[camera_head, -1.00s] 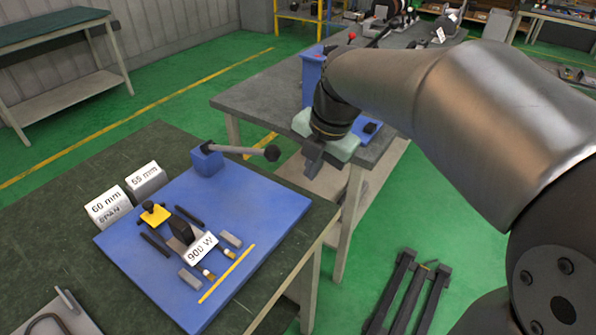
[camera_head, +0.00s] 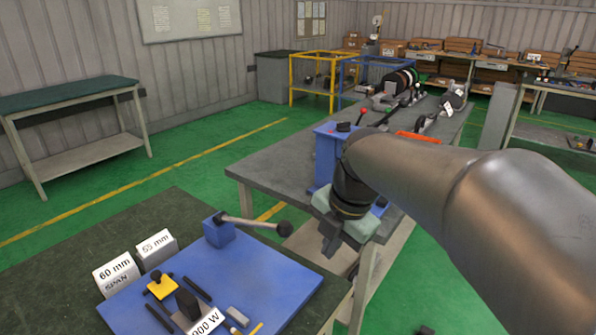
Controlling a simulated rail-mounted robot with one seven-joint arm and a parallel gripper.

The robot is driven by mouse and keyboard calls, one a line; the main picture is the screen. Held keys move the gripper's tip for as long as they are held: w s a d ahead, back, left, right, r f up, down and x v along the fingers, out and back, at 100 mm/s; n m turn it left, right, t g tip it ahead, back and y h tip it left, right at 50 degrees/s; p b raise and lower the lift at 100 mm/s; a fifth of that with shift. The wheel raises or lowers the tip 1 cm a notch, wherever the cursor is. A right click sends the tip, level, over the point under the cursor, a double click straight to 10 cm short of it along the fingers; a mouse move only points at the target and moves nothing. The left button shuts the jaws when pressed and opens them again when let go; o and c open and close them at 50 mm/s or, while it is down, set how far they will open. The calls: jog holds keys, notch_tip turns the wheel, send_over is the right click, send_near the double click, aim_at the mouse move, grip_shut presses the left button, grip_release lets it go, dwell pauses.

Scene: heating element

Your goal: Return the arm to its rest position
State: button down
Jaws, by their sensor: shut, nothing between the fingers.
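My gripper (camera_head: 330,246) hangs at the end of my arm, near the front left corner of the grey workbench. Its pale green-grey body (camera_head: 345,225) shows, with dark fingers pointing down. The fingers look closed and hold nothing. It is to the right of the blue board (camera_head: 235,268) and apart from it. A blue block with a grey lever and dark knob (camera_head: 220,231) stands at the board's back edge. The arm (camera_head: 430,185) reaches in from the right and hides part of the workbench.
The grey workbench (camera_head: 270,164) carries a blue machine (camera_head: 325,150). Blocks marked 60 mm (camera_head: 117,274) and 55 mm (camera_head: 156,249) stand by the board. On it are a yellow clamp (camera_head: 160,286) and a 900 W label (camera_head: 205,322).

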jog(key=s+d+f+m+h+p, duration=0.1)
jog(key=s+f+m, duration=0.3)
jog(key=s+m, duration=0.4)
jog(key=s+d+f+m+g+p, duration=0.1)
jog(key=s+d+f+m+p, duration=0.2)
jog(key=s+m, duration=0.5)
jog(key=f+m, duration=0.1)
jog(key=m, duration=0.9)
jog(key=shift+g+h, duration=0.3)
jog(key=shift+h, duration=0.1)
jog(key=shift+w, duration=0.1)
notch_tip(320, 180, up, 24)
jog(key=n+p, duration=0.2)
jog(key=n, duration=2.5)
send_over(285, 223)
jog(key=shift+r, duration=0.15)
notch_tip(285, 223, down, 14)
